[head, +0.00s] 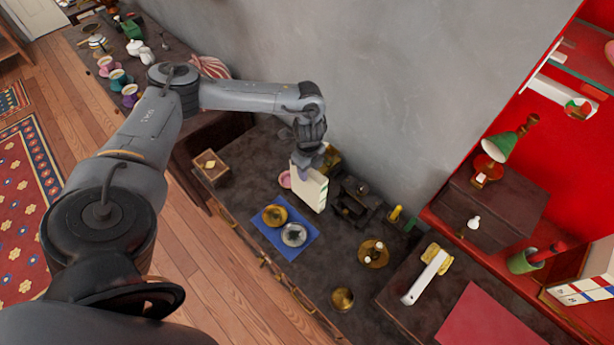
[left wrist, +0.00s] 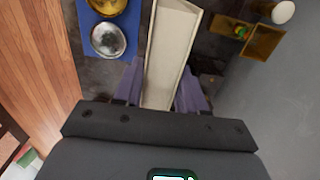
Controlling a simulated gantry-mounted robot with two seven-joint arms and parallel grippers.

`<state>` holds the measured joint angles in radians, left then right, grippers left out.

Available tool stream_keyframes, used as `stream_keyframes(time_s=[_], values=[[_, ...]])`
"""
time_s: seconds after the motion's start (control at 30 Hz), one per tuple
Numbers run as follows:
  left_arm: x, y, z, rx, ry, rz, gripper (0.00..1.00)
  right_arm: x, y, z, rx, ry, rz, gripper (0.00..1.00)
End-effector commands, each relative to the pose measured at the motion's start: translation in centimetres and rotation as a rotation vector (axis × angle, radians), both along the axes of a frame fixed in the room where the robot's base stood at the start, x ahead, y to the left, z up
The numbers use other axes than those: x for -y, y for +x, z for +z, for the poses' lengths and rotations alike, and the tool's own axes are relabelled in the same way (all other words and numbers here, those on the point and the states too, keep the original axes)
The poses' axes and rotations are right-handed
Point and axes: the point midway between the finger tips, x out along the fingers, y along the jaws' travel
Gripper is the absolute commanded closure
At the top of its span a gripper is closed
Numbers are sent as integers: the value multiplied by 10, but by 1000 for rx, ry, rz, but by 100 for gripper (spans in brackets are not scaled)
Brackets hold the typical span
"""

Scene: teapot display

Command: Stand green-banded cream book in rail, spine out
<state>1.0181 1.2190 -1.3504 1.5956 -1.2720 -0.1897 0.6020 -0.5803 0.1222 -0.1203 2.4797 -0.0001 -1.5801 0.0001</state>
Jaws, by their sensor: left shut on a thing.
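A cream book (head: 309,189) with small green bands along its right edge hangs from my left gripper (head: 309,162), above the dark cabinet top. In the left wrist view the cream book (left wrist: 172,50) runs away from between the purple fingers of my left gripper (left wrist: 161,88), which is shut on it. A wooden holder (head: 568,299) at the lower right carries white books (head: 590,288) with red and blue marks; it looks like the rail, but the picture's edge cuts it off. My right gripper is not in view.
A blue mat (head: 273,240) with a gold and a silver dish lies left of the book. Dark metal pieces (head: 352,203) stand to its right.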

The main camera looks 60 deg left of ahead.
Motion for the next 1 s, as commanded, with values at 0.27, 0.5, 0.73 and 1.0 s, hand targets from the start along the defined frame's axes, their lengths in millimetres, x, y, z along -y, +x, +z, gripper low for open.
stream_keyframes(time_s=[0.27,0.5,0.73,1.0], values=[[-5,0,-13,1,-1,0,100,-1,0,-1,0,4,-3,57],[-5,0,-39,1,-1,-1,100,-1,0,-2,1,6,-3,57],[-5,0,-42,2,0,-1,100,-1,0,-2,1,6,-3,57],[-5,-1,-46,1,-1,0,100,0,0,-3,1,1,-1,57]])
